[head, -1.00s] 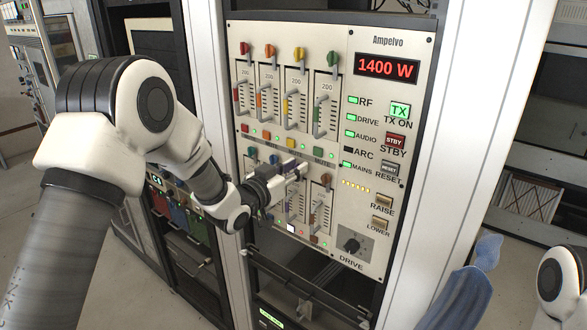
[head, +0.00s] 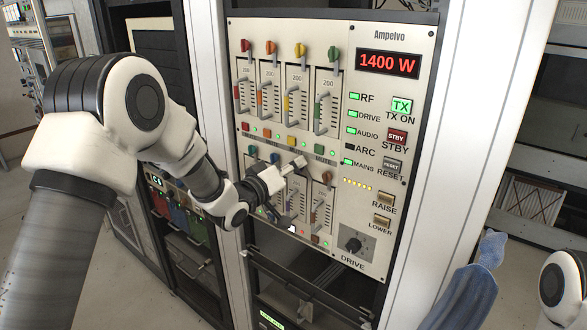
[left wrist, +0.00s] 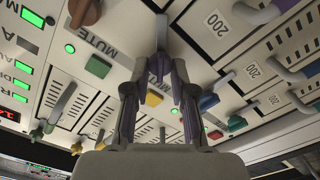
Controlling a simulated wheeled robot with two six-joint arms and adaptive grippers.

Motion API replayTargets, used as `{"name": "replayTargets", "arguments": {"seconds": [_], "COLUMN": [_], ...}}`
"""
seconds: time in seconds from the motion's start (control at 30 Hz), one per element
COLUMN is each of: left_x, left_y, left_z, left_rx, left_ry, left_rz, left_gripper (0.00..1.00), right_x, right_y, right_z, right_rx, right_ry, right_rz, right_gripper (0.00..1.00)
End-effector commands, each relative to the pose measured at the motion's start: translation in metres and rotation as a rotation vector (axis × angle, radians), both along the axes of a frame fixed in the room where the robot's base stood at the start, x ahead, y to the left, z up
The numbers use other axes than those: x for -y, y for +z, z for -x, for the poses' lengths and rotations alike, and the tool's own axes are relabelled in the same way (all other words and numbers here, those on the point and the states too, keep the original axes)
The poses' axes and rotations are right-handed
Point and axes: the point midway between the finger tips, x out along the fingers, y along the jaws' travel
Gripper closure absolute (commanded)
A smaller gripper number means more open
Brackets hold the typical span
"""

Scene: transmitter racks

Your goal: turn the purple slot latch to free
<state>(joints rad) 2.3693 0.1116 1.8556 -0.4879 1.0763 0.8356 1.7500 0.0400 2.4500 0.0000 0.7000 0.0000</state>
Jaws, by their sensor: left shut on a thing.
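The grey rack panel (head: 342,120) carries two rows of slots with coloured latches at their tops. My left gripper (head: 299,163) is at the third latch position of the lower row, the purple slot latch's place. The brown latch (head: 326,179) is to the right, and the dark blue latch (head: 274,158) is to the left. My right gripper is not in view.
Red (head: 245,46), orange (head: 271,47), yellow (head: 300,51) and green (head: 333,55) latches line the upper row. Grey slot handles stick out close around my left gripper. The display (head: 388,64) reads 1400 W. A blue cloth-like thing (head: 478,280) is at lower right.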

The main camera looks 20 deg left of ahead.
Motion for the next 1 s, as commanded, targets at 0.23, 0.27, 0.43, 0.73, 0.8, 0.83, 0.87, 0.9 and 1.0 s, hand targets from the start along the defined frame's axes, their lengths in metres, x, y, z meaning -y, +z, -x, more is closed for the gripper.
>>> {"name": "replayTargets", "arguments": {"seconds": [0.23,0.27,0.43,0.73,0.8,0.83,0.87,0.9,1.0], "left_x": [-0.0020,-0.0022,-0.0031,-0.0040,-0.0041,-0.0042,-0.0042,-0.0042,-0.0043], "left_y": [0.0012,0.0011,0.0002,-0.0021,-0.0026,-0.0028,-0.0031,-0.0033,-0.0037], "left_z": [-0.0013,-0.0013,-0.0017,-0.0020,-0.0020,-0.0021,-0.0020,-0.0021,-0.0021], "left_rx": [-0.073,-0.083,-0.138,-0.227,-0.244,-0.251,-0.257,-0.265,-0.281], "left_ry": [0.001,0.001,0.000,0.001,0.001,0.001,0.001,0.001,0.001], "left_rz": [0.218,0.245,0.397,0.644,0.691,0.709,0.727,0.748,0.792], "left_gripper": [1.00,1.00,1.00,1.00,1.00,1.00,1.00,1.00,1.00], "right_x": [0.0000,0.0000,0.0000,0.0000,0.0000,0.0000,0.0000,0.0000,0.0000], "right_y": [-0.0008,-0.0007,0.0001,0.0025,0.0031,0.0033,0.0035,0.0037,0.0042], "right_z": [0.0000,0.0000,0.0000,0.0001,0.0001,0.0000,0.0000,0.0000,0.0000], "right_rx": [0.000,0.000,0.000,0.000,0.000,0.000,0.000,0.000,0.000], "right_ry": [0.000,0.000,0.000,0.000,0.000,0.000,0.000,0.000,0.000], "right_rz": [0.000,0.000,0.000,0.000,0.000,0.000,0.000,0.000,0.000], "right_gripper": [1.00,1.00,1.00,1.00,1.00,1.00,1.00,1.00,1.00]}}
